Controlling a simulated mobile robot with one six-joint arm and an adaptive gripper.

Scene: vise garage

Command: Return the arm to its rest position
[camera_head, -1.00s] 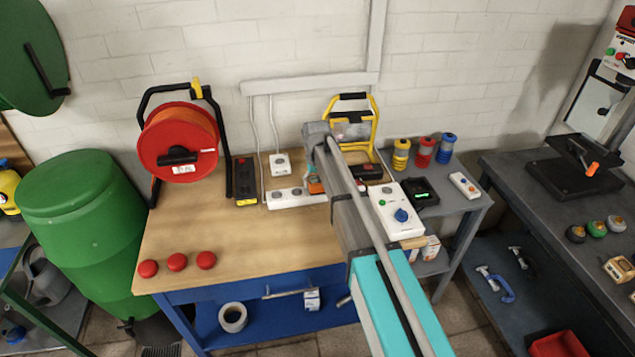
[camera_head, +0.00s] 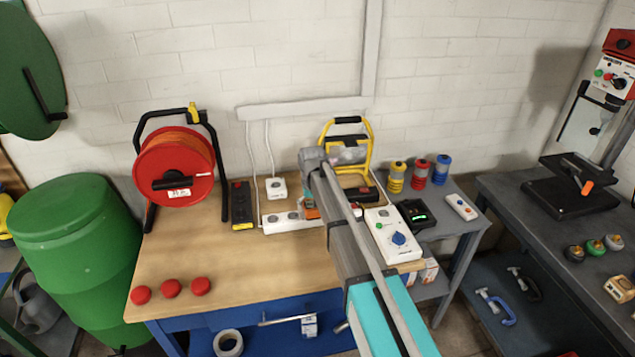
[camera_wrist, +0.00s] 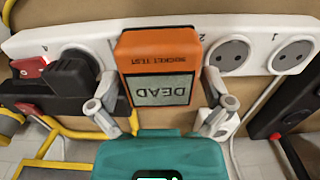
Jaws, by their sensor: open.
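My gripper (camera_wrist: 160,105) is open, with one finger on each side of the orange socket tester (camera_wrist: 157,65). No clear grip on the tester shows. The tester sits at the white socket strip (camera_wrist: 223,55) and its screen reads "DEAD", upside down in the wrist view. In the head view the tester (camera_head: 311,213) is a small orange patch beside my arm, on the strip (camera_head: 275,220) at the back of the workbench. My arm reaches over the bench from the lower right, and hides the gripper there.
A black plug (camera_wrist: 75,75) sits in the strip. A red cable reel (camera_head: 172,168), a yellow-framed stand (camera_head: 368,142), a white control box (camera_head: 393,235) and a black charger (camera_head: 415,214) stand around the arm. Three red buttons (camera_head: 170,288) lie at the front left. The bench middle is clear.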

